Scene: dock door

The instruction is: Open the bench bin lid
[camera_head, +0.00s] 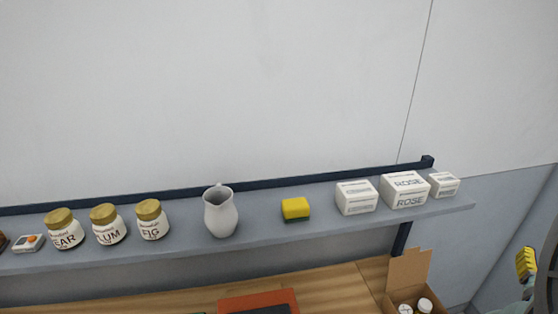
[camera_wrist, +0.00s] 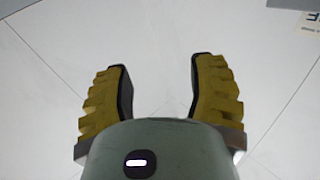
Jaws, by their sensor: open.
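I cannot make out a bin lid for certain in either view. My gripper (camera_wrist: 160,75) is open in the wrist view, its two yellow ridged fingers apart with nothing between them. Beyond the fingers is a pale floor with thin joint lines. In the head view, a yellow finger of my gripper (camera_head: 526,262) shows at the far right edge, right of the bench and clear of it. A reddish-brown flat thing with a dark part (camera_head: 258,300) lies on the wooden bench (camera_head: 340,287), cut off by the lower edge; I cannot tell what it is.
A grey shelf (camera_head: 265,234) runs above the bench. It holds several labelled jars (camera_head: 107,225), a white pitcher (camera_head: 221,212), a yellow sponge (camera_head: 296,209) and white boxes (camera_head: 405,190). An open cardboard box (camera_head: 409,270) with white-topped items stands at the bench's right end.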

